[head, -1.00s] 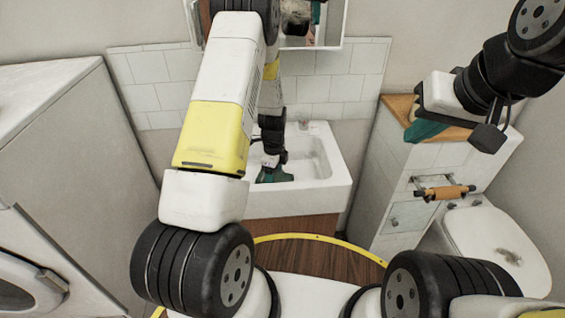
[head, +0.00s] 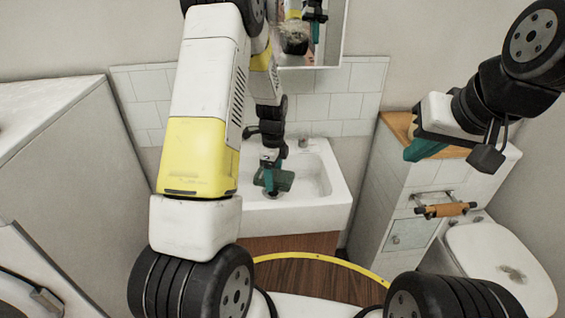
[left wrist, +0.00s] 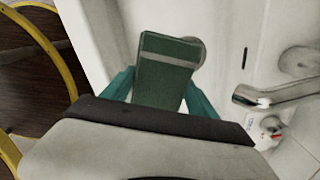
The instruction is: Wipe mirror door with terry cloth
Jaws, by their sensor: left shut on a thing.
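The mirror door (head: 325,45) hangs on the wall above the sink, at the top of the head view. My arm partly covers it, and a dark brownish patch shows on it or is reflected in it. My left gripper (head: 268,178) is low over the sink basin and shut on the terry cloth (head: 283,181). In the left wrist view the cloth (left wrist: 164,72) is a folded green piece with a pale stripe, held between the teal fingers. My right gripper (head: 424,148) is at the upper right, in front of the cabinet; its finger opening cannot be seen.
The white sink (head: 330,205) stands below the tiled wall. Its metal faucet (left wrist: 275,95) is right of the cloth in the left wrist view. A washing machine (head: 25,270) is left.

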